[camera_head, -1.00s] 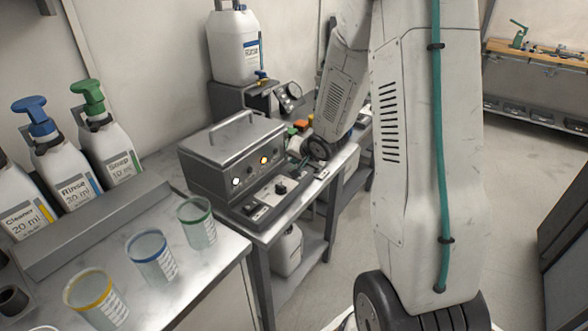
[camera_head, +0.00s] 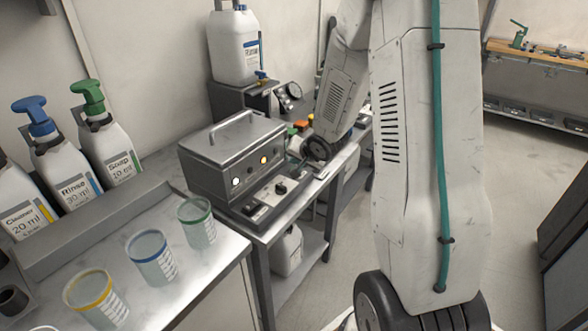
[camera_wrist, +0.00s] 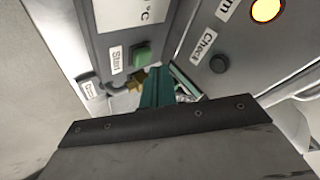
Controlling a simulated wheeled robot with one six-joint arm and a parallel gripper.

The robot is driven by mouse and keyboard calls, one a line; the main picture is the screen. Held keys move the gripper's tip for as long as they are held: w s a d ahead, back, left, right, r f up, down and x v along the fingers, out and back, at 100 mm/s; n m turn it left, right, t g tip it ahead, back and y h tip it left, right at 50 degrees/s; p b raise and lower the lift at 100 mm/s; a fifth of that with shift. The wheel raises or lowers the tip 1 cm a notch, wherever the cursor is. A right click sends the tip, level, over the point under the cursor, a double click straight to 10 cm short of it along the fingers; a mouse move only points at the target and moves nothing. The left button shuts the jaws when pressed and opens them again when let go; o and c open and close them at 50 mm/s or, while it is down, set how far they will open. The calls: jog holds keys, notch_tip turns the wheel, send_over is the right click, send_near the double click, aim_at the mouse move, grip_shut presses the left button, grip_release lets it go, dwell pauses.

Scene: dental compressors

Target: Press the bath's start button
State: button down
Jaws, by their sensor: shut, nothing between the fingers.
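The bath (camera_head: 232,148) is a grey metal box with a handled lid and glowing lamps on its front, standing on the metal bench. In the wrist view, a green button (camera_wrist: 142,56) sits beside a "Start" label on a grey panel. My gripper (camera_wrist: 159,76) has teal fingers, shut and empty, pointing towards the panel. The fingertips appear just right of and below the green button in the picture; I cannot tell whether they touch anything. In the head view my arm and the bath's edge hide most of the gripper.
A control unit with a knob (camera_head: 281,187) lies before the bath. Cups and pump bottles stand on the left counter.

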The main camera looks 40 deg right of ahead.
jog(key=shift+f, duration=0.15)
jog(key=shift+f, duration=0.3)
jog(key=shift+f, duration=0.45)
dwell(0.9)
jog(key=shift+r, duration=0.9)
jog(key=shift+r, duration=2.5)
